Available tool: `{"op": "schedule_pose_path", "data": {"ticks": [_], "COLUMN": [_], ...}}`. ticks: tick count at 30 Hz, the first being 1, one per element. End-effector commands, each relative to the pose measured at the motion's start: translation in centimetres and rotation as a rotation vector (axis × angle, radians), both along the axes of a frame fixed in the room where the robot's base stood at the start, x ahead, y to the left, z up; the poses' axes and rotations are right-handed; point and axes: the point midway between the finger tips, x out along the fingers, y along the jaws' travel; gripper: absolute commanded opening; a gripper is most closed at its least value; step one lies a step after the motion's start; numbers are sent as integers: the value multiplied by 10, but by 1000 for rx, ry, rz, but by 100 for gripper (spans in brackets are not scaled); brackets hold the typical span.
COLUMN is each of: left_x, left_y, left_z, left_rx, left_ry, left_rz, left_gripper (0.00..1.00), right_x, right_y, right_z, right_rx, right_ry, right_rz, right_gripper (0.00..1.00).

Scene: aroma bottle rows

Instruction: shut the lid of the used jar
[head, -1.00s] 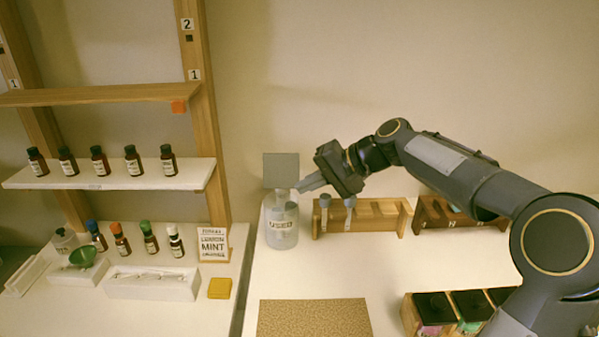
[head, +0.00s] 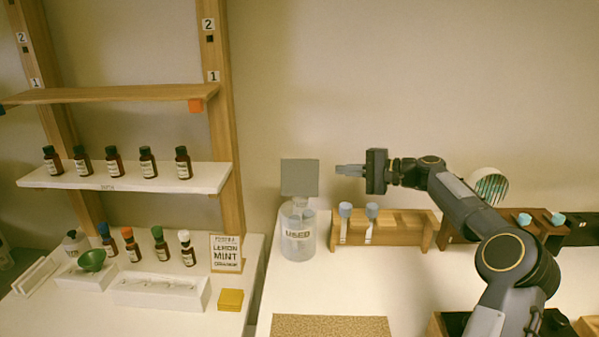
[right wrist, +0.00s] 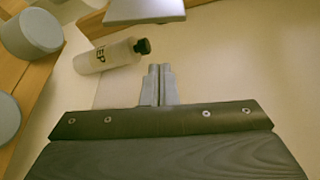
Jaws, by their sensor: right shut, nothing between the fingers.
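The used jar (head: 297,240) is a clear jar with a "USED" label, standing near the back wall in the head view. Its grey square lid (head: 299,177) stands up above the jar's mouth, so the jar is open. My right gripper (head: 338,170) is shut and empty. It points left, a little right of the lid at about its height, with a gap between them. The shut fingertips (right wrist: 159,72) show in the right wrist view, below a grey plate edge (right wrist: 145,8) that looks like the lid. My left gripper is out of view.
A wooden rack (head: 405,232) with blue-topped droppers stands right of the jar. A brown mat (head: 330,327) lies in front. Shelves with small bottles are at left. The right wrist view shows a pale bottle with a black top (right wrist: 108,56).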

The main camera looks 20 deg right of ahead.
Motion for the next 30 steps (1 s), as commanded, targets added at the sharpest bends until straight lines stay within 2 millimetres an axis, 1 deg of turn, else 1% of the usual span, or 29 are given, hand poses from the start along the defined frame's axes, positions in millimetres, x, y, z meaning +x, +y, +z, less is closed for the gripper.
{"op": "schedule_pose_path", "data": {"ticks": [1, 2, 3, 5, 8, 11, 21, 24, 30], "left_x": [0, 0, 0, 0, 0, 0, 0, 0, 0], "left_y": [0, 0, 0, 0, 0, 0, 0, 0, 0], "left_z": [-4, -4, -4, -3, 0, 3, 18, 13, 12], "left_rx": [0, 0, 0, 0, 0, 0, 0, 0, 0], "left_ry": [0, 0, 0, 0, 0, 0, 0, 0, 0], "left_rz": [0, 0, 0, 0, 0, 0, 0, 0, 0], "left_gripper": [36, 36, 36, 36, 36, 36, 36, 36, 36], "right_x": [2, 3, 4, 7, 15, 28, 79, 65, 49], "right_y": [-10, -15, -17, -17, -9, 4, 51, 53, 62], "right_z": [-6, -7, -8, -7, -7, -8, -15, -13, -8], "right_rx": [23, 35, 44, 50, 51, 50, 49, 47, 48], "right_ry": [-5, -9, -12, -14, -15, -14, -13, -12, -13], "right_rz": [-14, -21, -25, -28, -27, -26, -24, -30, -28], "right_gripper": [0, 0, 0, 0, 0, 0, 0, 0, 0]}}
